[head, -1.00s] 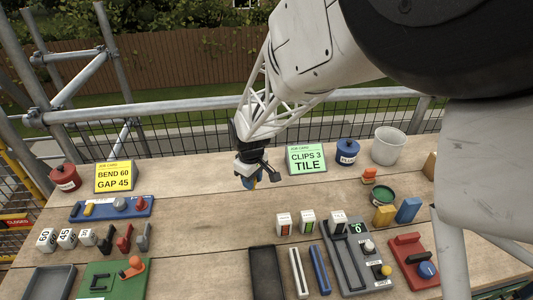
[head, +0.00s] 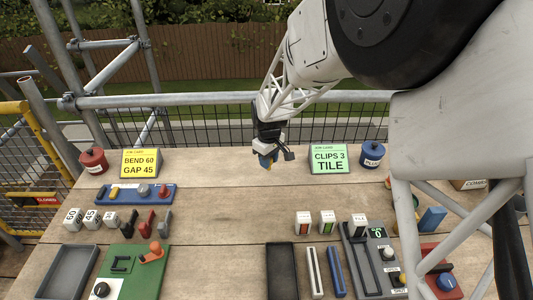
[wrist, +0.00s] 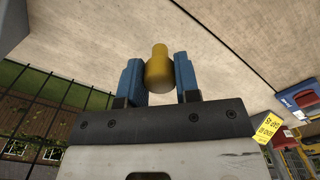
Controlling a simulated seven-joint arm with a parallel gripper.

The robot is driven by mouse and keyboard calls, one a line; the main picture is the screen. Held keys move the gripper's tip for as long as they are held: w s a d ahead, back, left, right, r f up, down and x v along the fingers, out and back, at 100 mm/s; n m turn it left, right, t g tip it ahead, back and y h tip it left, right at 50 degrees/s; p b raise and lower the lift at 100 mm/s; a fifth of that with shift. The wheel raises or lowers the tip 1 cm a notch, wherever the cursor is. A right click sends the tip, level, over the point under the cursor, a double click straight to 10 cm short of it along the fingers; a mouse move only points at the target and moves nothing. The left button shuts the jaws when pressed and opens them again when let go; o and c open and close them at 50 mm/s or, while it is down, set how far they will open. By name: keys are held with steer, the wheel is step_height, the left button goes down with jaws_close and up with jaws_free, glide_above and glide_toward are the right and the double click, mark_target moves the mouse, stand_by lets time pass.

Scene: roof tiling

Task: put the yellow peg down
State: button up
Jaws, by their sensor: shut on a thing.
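My gripper (head: 268,163) is over the far middle of the wooden table, left of the green job card. In the wrist view its two blue fingers (wrist: 158,82) are shut on the yellow peg (wrist: 159,66), a short round cylinder whose end stands out beyond the fingertips. In the head view the peg is mostly hidden by the fingers. A blue rack (head: 124,193) on the left holds a yellow piece, a grey knob and a red knob. The peg appears held above the table; the gap below it is hard to judge.
A yellow card (head: 141,163) and red pot (head: 93,161) stand at the back left. The green card (head: 329,159) and blue pot (head: 372,154) stand to the right. A dark tray (head: 282,270) lies in front. The table's middle (head: 230,210) is clear.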

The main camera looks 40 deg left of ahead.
steer(key=shift+w+a+f, duration=0.1)
steer(key=shift+w+a, duration=0.65)
steer(key=shift+a, duration=0.3)
steer(key=shift+w+a+f, duration=0.1)
steer(key=shift+w+a, duration=0.65)
steer(key=shift+a, duration=0.3)
steer(key=shift+w+a+f, duration=0.1)
steer(key=shift+w+a, duration=0.65)
steer(key=shift+a, duration=0.3)
steer(key=shift+f, duration=0.1)
steer(key=shift+f, duration=1.7)
steer(key=shift+f, duration=0.1)
steer(key=o, duration=0.9)
step_height(320, 180, up, 12)
steer(key=shift+d, duration=0.1)
